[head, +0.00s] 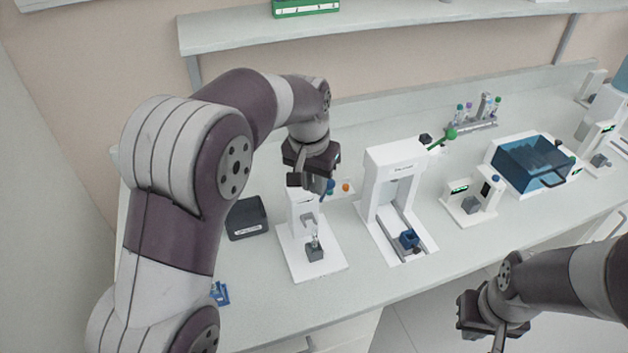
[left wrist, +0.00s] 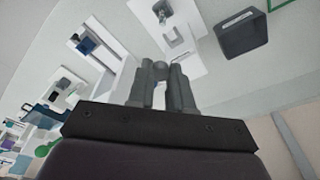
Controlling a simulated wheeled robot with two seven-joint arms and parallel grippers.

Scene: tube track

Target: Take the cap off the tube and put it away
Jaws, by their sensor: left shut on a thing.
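My left gripper (head: 309,182) is above the back of a white device (head: 295,262) in the head view. It is shut on a small grey thing (left wrist: 161,65) that shows between the fingertips in the left wrist view; it may be the cap, but its shape is mostly hidden. A small clear tube (head: 315,241) stands upright in a grey block (head: 315,254) on the device, apart from the gripper. The tube also shows in the left wrist view (left wrist: 163,14). My right gripper (head: 490,322) hangs at the lower right, over the floor; its finger gap is unclear.
A dark grey box (head: 247,218) stands left of the device. An orange piece (head: 346,187) and a blue piece (head: 330,186) are behind it. A white gantry device (head: 394,165), a tube rack (head: 472,126) and a blue-lidded box (head: 532,163) are to the right.

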